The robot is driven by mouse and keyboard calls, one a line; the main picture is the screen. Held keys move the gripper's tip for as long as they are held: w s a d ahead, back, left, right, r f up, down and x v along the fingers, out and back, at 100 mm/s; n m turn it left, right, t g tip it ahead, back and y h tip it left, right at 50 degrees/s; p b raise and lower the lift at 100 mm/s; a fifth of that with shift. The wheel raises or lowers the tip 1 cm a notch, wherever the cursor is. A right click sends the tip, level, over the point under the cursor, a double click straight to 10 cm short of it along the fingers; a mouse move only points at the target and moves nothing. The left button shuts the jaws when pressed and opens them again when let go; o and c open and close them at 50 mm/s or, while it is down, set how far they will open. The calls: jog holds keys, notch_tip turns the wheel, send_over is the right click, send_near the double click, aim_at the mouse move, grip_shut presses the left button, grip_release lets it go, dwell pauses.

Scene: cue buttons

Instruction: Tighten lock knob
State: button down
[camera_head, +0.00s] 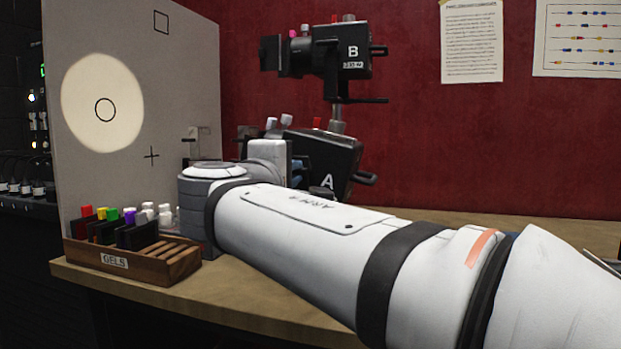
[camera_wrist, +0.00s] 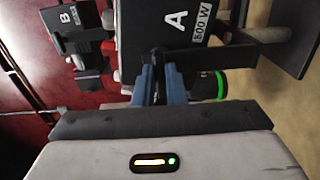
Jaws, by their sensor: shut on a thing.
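Lamp A (camera_head: 335,153) is a black stage light on the bench; its "A" and "500 W" labels show in the wrist view (camera_wrist: 150,30). My gripper (camera_wrist: 160,80) has blue fingers, close together below lamp A's body in the wrist view. They are shut on a small dark part between them, which I take for the lock knob (camera_wrist: 160,91); the fingers hide most of it. In the head view my arm covers the grip, and only a bit of blue finger shows beside lamp A. A dark round part with a lit green ring (camera_wrist: 220,84) is right of the fingers.
Lamp B (camera_head: 343,60) stands on a post behind and above lamp A. A grey board (camera_head: 190,70) with a round light spot (camera_head: 90,95) is at left. A wooden GELS rack (camera_head: 150,262) holds coloured-tab gels on the bench (camera_head: 250,298). Bare bench lies right of lamp A.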

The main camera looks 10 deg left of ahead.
jog(key=c, duration=1.5)
grip_release()
jog(key=s, duration=0.2)
jog(key=s+p, duration=0.1)
jog(key=s, duration=0.4)
jog(key=shift+s+a, duration=0.35)
jog(key=shift+s, duration=0.05)
